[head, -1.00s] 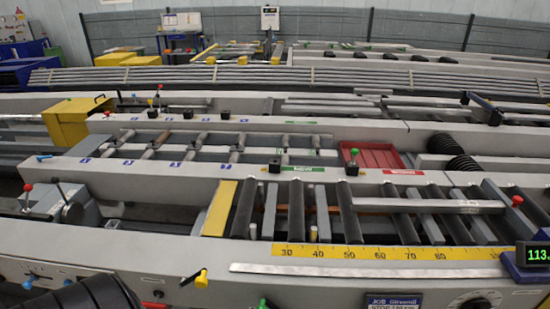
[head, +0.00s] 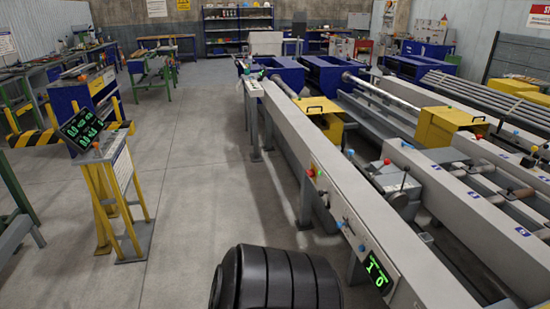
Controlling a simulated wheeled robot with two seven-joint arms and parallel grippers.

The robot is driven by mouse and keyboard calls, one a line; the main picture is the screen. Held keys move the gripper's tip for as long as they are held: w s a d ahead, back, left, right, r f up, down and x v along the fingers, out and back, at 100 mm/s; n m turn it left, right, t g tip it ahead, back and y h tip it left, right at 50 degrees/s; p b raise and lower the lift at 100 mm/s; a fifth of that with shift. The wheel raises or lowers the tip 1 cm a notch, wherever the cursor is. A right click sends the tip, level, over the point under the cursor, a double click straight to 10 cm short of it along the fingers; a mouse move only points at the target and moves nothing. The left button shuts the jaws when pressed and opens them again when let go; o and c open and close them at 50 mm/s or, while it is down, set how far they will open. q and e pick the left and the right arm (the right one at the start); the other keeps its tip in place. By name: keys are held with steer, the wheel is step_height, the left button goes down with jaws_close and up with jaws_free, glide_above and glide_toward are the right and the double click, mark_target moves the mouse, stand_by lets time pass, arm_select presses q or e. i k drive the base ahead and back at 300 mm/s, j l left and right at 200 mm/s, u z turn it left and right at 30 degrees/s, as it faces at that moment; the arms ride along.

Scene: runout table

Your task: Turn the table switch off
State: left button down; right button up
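A small dark plate with glowing green marks like "1 0" (head: 377,273) sits on the front face of the long grey machine beam (head: 345,196), low and right of centre. I cannot tell for sure that this is the table switch, nor which position it is in. Neither of my grippers shows in the head view.
A black ribbed rounded shape (head: 276,280) fills the bottom centre. A yellow stand (head: 118,195) with a green-lit display (head: 84,124) is at left. Clear grey floor (head: 200,150) lies between it and the beam. Blue and red knobs (head: 311,172) line the beam front.

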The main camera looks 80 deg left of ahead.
mark_target(311, 173)
steer(key=u, duration=2.5)
steer(key=i+j+z, duration=0.25)
steer(key=i, duration=0.35)
steer(key=i+j+z, duration=0.25)
steer(key=i+j, duration=0.2)
steer(key=i, duration=0.1)
